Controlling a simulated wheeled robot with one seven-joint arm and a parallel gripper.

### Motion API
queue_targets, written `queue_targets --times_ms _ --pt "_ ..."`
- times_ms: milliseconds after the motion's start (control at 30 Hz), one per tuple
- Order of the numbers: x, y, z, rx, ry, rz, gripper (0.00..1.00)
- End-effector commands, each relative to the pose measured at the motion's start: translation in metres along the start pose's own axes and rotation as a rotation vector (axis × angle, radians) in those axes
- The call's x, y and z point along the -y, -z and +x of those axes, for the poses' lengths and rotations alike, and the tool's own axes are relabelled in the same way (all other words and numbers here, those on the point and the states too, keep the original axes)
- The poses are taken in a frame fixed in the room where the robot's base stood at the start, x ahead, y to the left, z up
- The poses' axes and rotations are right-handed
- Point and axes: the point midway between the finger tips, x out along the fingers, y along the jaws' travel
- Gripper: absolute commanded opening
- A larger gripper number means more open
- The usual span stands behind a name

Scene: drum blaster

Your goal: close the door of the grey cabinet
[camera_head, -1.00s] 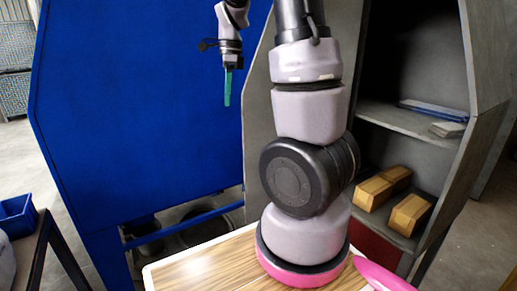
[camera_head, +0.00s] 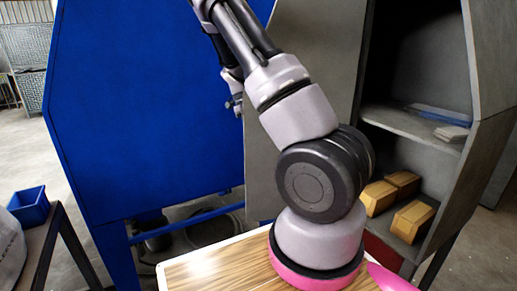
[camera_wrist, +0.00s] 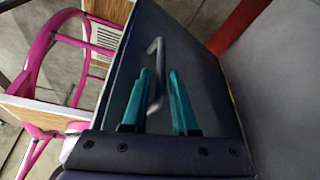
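The grey cabinet (camera_head: 487,130) stands at the right of the head view, with its shelved inside exposed. Its door (camera_head: 262,150) stands open at the left of the opening, partly hidden by my arm. In the wrist view the door shows as a dark panel (camera_wrist: 205,75) with a bent grey handle (camera_wrist: 157,75). My gripper (camera_wrist: 159,76) has its two teal fingers apart, one on each side of the handle. I cannot tell whether they touch it. In the head view the fingers are hidden behind the door's left edge.
A blue cabinet (camera_head: 140,110) stands directly left of the door. Wooden blocks (camera_head: 411,220) lie on the grey cabinet's lower shelf. A wood-topped table (camera_head: 215,272) is in front. Pink-framed furniture (camera_wrist: 40,50) shows at the left of the wrist view.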

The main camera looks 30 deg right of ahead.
Motion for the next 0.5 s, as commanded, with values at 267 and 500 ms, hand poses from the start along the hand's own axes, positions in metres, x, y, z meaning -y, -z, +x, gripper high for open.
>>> queue_targets --times_ms 267,500 --pt "0.0 0.0 0.036 -0.001 -0.001 0.001 0.27" --pt "0.0 0.0 0.041 0.001 0.0 0.001 0.27"
